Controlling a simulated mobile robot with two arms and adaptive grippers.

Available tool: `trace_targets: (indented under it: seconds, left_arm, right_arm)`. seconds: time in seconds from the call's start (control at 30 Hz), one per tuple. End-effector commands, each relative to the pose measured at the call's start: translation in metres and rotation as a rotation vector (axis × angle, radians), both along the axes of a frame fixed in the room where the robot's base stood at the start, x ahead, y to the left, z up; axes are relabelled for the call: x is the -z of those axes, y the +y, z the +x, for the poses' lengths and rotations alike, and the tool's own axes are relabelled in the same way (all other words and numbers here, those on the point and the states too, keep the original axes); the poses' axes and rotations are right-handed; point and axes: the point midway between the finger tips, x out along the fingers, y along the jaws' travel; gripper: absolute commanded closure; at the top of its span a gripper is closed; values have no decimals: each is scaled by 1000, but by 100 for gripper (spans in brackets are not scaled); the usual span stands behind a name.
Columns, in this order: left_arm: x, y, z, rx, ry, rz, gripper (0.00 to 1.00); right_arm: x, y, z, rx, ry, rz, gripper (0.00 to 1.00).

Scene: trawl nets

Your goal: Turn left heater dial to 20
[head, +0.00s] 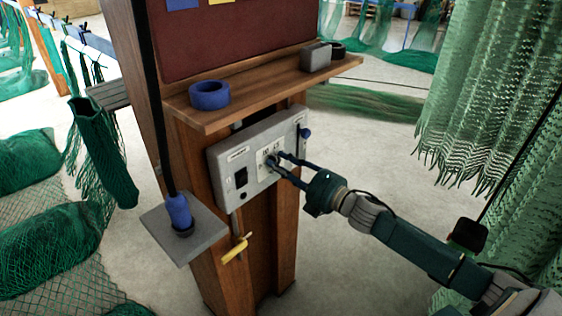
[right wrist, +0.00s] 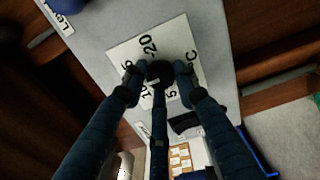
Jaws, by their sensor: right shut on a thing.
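The grey heater panel (head: 222,168) is fixed to the wooden post below a shelf. Its dial (right wrist: 160,71) is a small round black knob on a white scale plate (right wrist: 176,35), with 5, 10, 20 and C readable. My right gripper (head: 273,161) reaches in from the right and is shut on the dial, with one blue fingertip on each side of it in the right wrist view (right wrist: 159,78). The fingers cover part of the scale. I cannot read for certain where the dial points. My left gripper is not in view.
A black switch (head: 241,177) is left of the dial. A blue-topped lever (head: 305,133) is at the panel's right end. Blue tape (head: 209,94) lies on the shelf above. A yellow handle (head: 236,248) is below. Green netting (head: 490,80) hangs at right.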

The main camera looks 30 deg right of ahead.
Motion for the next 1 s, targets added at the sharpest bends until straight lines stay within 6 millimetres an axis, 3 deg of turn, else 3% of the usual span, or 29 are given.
trace_targets:
  seconds: [0.03, 1.0]
  left_arm:
    - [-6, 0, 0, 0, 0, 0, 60]
    - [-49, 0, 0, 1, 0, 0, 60]
  right_arm:
    - [-7, -5, 3, 12, 10, 42, 97]
    - [-1, -5, 2, 11, 315, 911, 97]
